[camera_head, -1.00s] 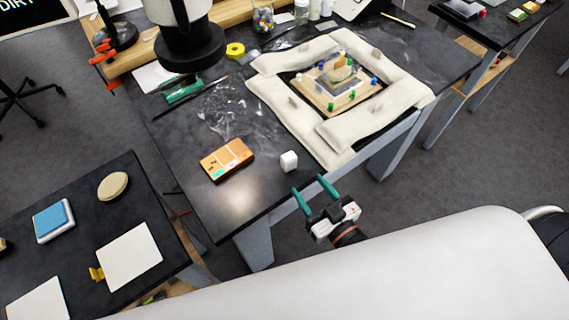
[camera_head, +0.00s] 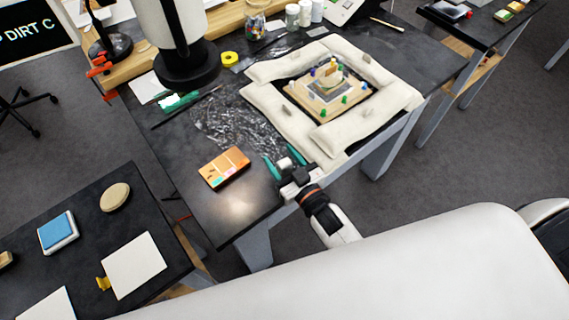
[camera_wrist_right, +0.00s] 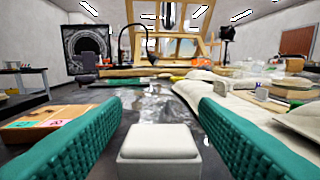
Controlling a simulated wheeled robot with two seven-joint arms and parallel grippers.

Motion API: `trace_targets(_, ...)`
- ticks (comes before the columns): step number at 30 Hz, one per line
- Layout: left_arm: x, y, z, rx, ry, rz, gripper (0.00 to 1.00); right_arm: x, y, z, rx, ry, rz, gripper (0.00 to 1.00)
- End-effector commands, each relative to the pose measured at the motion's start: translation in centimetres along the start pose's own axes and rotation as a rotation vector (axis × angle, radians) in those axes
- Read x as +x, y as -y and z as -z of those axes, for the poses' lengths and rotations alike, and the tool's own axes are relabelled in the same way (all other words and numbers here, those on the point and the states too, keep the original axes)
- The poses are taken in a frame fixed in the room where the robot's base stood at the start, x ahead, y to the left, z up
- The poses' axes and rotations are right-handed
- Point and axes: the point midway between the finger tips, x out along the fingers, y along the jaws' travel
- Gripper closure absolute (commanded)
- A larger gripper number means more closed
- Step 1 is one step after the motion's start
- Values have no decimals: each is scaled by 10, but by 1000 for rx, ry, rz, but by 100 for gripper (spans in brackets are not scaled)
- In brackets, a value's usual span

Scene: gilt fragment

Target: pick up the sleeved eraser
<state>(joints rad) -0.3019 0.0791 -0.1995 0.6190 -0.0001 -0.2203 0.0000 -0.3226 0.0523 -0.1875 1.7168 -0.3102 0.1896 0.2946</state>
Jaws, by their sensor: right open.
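The sleeved eraser (camera_wrist_right: 160,142) is a small whitish block with a paler top, standing on the dark table. In the right wrist view it sits low in the middle, between the two green fingers, with dark gaps beside it. In the head view the eraser (camera_head: 284,163) is partly hidden by my right gripper (camera_head: 283,163). That gripper is open at the table's front edge, its fingers either side of the eraser. It also shows in the right wrist view (camera_wrist_right: 158,125). My left gripper is not in view.
An orange box (camera_head: 224,167) lies left of the eraser. White padded cushions (camera_head: 322,150) surround a gilt fragment (camera_head: 328,88) on the right. Crumpled clear film (camera_head: 232,122) lies behind. A side table (camera_head: 88,208) stands at lower left.

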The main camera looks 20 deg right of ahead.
Motion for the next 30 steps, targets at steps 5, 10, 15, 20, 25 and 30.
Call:
trace_targets(5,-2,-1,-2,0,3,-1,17,9,0,0,0,-1,0,45)
trace_targets(10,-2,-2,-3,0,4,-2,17,8,0,1,0,-1,0,47)
trace_targets(15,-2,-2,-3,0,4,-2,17,8,0,1,0,-1,0,75)
trace_targets(20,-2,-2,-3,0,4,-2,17,8,0,0,0,-1,-1,94)
trace_targets(25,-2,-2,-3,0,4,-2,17,8,0,0,0,-1,-1,94)
trace_targets(30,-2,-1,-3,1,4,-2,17,8,0,-8,-1,2,-1,94)
